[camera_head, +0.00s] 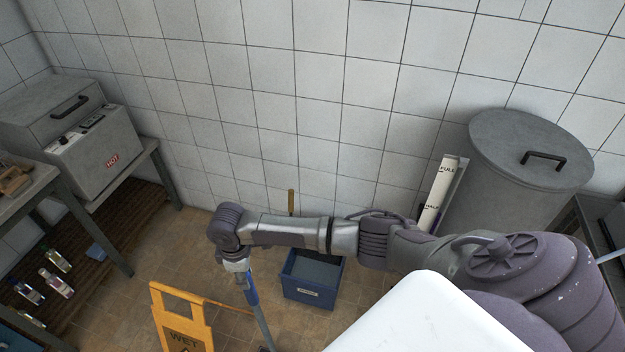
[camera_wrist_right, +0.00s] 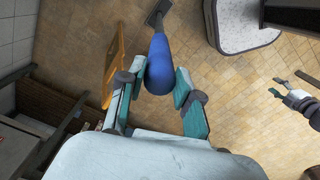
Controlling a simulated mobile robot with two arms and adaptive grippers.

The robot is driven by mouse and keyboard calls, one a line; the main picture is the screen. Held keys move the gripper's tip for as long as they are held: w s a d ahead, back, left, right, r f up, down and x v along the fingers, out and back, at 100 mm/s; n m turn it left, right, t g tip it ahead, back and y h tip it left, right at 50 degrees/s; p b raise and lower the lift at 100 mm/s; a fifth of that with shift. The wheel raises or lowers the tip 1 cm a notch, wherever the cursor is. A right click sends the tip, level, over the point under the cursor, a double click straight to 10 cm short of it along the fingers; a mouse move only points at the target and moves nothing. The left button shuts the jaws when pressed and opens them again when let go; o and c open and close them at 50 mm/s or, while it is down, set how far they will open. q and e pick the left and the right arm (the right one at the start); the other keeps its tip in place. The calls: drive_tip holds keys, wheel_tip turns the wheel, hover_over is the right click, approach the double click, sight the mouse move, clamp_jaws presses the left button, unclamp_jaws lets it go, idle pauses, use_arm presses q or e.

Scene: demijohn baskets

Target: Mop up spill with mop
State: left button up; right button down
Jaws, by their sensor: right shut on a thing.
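In the right wrist view the blue grip of the mop (camera_wrist_right: 158,68) sits between the two teal fingers of my right gripper (camera_wrist_right: 158,90). My left gripper (camera_wrist_right: 290,87) shows small at the right of that view, its fingers apart and empty. I can make out no spill in either view.
A blue bucket (camera_head: 313,278) stands on the tiled floor near the wall. A yellow wet-floor sign (camera_head: 182,318) stands left of the mop. A large grey bin (camera_head: 510,185) is at the right.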

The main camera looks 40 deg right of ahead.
wheel_tip(320, 180, up, 2)
drive_tip(key=shift+a+r, duration=0.1)
drive_tip(key=shift+r, duration=0.1)
idle(0.8)
